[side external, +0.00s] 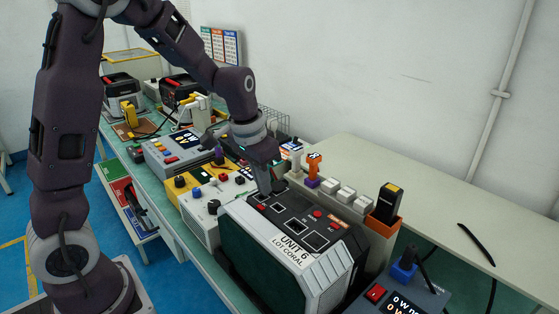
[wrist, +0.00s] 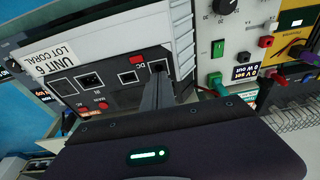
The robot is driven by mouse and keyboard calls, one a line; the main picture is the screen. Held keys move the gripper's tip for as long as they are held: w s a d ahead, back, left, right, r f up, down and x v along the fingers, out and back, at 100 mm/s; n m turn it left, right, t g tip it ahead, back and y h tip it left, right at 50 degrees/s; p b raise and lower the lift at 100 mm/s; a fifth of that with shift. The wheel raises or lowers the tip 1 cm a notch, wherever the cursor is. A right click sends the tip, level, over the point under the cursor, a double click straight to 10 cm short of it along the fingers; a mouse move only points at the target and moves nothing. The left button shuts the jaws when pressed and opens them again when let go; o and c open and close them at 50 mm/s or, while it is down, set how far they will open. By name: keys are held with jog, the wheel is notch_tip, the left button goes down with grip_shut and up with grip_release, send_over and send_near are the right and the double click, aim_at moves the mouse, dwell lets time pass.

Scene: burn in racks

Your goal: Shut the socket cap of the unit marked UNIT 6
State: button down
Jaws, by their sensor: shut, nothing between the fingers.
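The unit marked UNIT 6 (side external: 288,235) is a dark box with a pale front, and a white label reads UNIT 6 LOT CORAL. In the wrist view its label (wrist: 57,60) is upside down, and its dark panel (wrist: 112,92) has several square sockets and small red parts. My gripper (side external: 275,188) is shut and empty, pointing down at the far end of this panel. In the wrist view my gripper (wrist: 158,72) has its tips at or over the end socket beside the DC marking (wrist: 138,60). The fingers partly hide that socket. I cannot tell the cap's position or whether they touch.
A pale instrument with knobs (side external: 212,205) stands close to the left of the unit. A rack with white blocks (side external: 345,195) and a black-and-yellow device (side external: 388,203) stands behind it. A blue-grey meter (side external: 400,297) is at the front right. The pale bench (side external: 440,190) at right is mostly clear.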

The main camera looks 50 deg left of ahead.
jog(key=shift+w, duration=0.15)
jog(key=shift+w+r, duration=0.2)
jog(key=shift+w, duration=0.4)
jog(key=shift+r, duration=0.5)
jog(key=v, duration=0.3)
jog(key=shift+w+r, duration=0.3)
jog(key=s+r, duration=0.6)
jog(key=s, duration=0.1)
jog(key=shift+r, duration=0.3)
jog(key=shift+s, duration=0.1)
jog(key=s+d+t, duration=0.1)
jog(key=s+d, duration=0.2)
jog(key=s, duration=0.5)
jog(key=s+d+t, duration=0.2)
jog(key=s+d, duration=0.1)
jog(key=s, duration=0.6)
jog(key=shift+d, duration=0.15)
